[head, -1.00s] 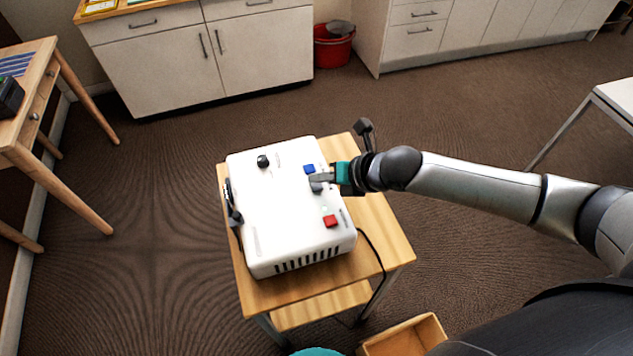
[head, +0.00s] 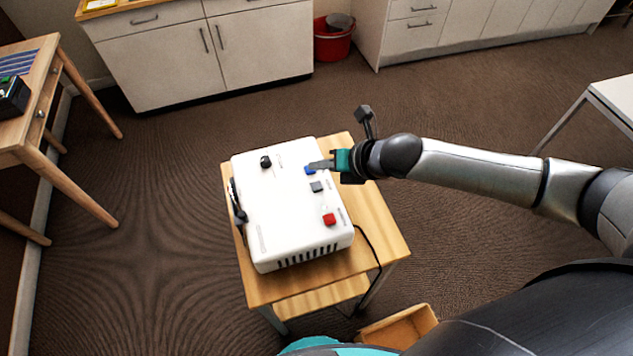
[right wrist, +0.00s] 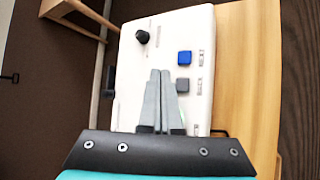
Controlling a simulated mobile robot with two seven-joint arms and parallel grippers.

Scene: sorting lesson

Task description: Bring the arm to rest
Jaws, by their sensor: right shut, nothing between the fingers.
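My right gripper (head: 318,165) is shut and empty. In the head view its fingertips are over the white box (head: 285,215), by the blue button (head: 309,170); I cannot tell whether they touch it. In the right wrist view the closed fingers (right wrist: 160,75) point over the white box, just left of the grey button (right wrist: 182,85) and below the blue button (right wrist: 184,58). My right arm reaches in from the right, partly stretched out. My left gripper does not show.
The box, with a black knob (head: 265,162) and a red button (head: 329,219), stands on a small wooden table (head: 375,225). A wooden bin (head: 400,328) is on the floor in front. A desk (head: 40,85) is at left, a white table (head: 612,95) at right, a red bucket (head: 332,46) behind.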

